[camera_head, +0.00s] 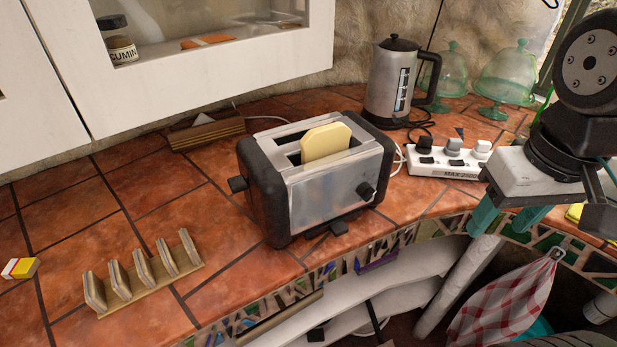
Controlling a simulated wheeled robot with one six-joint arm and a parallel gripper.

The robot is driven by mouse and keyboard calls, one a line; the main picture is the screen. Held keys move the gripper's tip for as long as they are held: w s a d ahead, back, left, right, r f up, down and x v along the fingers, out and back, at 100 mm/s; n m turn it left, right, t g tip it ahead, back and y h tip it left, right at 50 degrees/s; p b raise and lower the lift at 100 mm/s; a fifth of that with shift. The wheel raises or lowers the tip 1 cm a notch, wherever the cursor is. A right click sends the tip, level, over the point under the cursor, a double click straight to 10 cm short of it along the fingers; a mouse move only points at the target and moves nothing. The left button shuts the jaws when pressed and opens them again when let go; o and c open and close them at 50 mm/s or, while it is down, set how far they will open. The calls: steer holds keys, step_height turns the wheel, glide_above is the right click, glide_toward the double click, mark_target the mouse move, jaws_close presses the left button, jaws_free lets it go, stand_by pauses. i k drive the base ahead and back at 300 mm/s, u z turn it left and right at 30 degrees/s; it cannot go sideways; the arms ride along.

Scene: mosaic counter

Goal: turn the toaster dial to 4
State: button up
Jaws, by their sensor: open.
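The toaster (327,194) stands upright on the red tiled counter, silver with black ends, and a slice of bread (326,141) sticks out of its top. A black dial (366,191) is on its long silver side, near the right end. The dial's numbers are too small to read. Nothing shows between the fingers.
A toast rack (150,280) stands at the front left. A kettle (393,82), a white power strip (447,163) and green glass domes (506,75) stand behind and right. A white cabinet (215,50) overhangs the back left. A checked cloth (508,308) hangs below the counter edge.

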mark_target(365, 192)
steer(key=u, duration=1.1)
steer(key=k, duration=0.85)
steer(key=z, duration=1.6)
